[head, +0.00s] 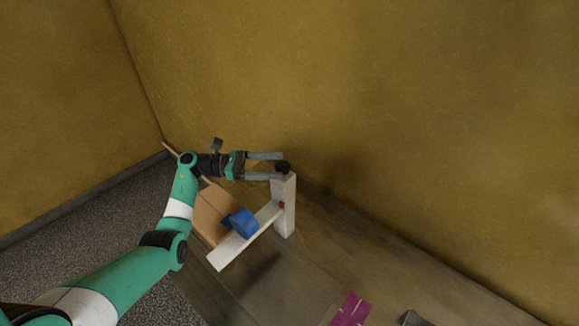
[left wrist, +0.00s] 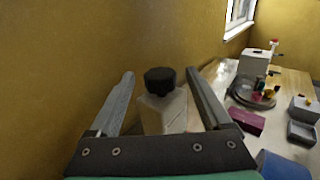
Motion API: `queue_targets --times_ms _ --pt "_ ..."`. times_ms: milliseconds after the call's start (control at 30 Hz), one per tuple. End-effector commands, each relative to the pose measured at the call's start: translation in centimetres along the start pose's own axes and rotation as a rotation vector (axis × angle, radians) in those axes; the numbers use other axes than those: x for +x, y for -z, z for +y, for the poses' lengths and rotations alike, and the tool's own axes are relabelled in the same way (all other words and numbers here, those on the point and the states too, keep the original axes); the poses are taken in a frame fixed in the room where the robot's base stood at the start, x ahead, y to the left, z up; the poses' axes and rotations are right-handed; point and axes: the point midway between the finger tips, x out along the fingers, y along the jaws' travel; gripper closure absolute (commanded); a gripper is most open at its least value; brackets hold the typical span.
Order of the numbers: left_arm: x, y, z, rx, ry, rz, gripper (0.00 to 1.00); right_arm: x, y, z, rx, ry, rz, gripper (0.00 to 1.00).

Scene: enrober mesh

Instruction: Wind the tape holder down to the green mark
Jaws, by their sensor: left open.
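A white post (head: 284,215) stands on the table near the wall, with a black knob (head: 283,166) on its top. A pale arm (head: 228,252) reaches out from the post, and a blue tape roll (head: 243,223) sits along it. A small red spot shows on the post where the arm meets it. I cannot make out a green mark. My left gripper (head: 281,165) is open, its fingers level with the knob. In the left wrist view the knob (left wrist: 160,80) lies between the two fingers (left wrist: 160,75), with gaps on both sides. My right gripper is not in view.
A brown box (head: 208,212) stands beside the tape roll. A magenta piece (head: 350,310) lies on the table at the front. The left wrist view shows a round tray (left wrist: 252,98), a white box (left wrist: 254,62) and grey boxes (left wrist: 303,110) further along the table. The wall is close behind the post.

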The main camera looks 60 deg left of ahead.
Motion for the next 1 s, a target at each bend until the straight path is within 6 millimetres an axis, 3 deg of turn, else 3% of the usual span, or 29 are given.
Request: queue_targets --times_ms 100,300,900,1000 --pt "-2.9 0.2 0.1 0.0 -0.004 -0.001 0.18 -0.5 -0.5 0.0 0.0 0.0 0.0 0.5" --pt "-5.5 0.1 0.0 0.0 0.0 0.0 0.18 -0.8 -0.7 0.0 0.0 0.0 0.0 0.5" --pt "-5.7 0.0 0.0 0.0 0.001 0.0 0.18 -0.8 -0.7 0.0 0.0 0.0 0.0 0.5" --pt "-5.0 -0.9 0.1 0.005 -0.003 -0.022 0.18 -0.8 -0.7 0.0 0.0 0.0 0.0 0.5"
